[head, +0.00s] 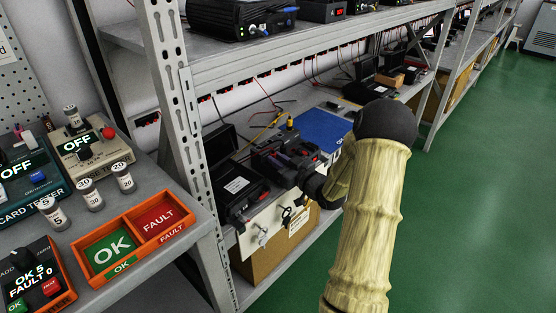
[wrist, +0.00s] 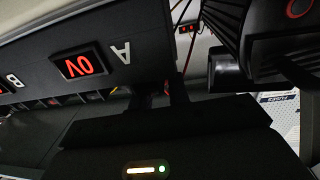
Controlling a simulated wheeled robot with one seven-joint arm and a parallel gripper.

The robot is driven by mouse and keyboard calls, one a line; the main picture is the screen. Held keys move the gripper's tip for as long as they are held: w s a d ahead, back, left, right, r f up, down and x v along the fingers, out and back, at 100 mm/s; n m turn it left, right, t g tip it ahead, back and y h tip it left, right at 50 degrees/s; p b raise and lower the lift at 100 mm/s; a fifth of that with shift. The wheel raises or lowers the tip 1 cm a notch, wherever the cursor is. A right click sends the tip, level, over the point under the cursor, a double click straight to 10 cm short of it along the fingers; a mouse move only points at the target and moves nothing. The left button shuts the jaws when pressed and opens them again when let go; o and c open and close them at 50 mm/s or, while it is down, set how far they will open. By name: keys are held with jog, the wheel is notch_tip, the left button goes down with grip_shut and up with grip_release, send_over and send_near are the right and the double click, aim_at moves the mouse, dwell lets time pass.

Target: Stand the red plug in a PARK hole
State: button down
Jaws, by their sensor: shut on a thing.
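My gripper (wrist: 162,94) is shut, its dark fingers in front of a black supply unit (wrist: 100,50) with a red 0V display marked A and a second display marked B. The red plug is between the fingers and almost wholly hidden; a thin red lead (wrist: 187,58) rises just behind the fingertips. In the head view my gripper (head: 290,166) is low over the middle shelf, among dark equipment and partly covered by my wrist. I cannot make out a PARK hole in either view.
A blue mat (head: 324,130) lies on the shelf beyond my gripper. A black open case (head: 236,186) stands to its left. A grey rack post (head: 172,100) and the upper shelf (head: 290,50) border the space. An orange OK/FAULT tray (head: 133,232) sits on the left bench. The green floor is clear.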

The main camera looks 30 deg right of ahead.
jog(key=c, duration=0.9)
grip_release()
jog(key=shift+o, duration=0.2)
jog(key=shift+r+p, duration=2.2)
jog(key=shift+r, duration=0.55)
jog(key=shift+s+f, duration=0.1)
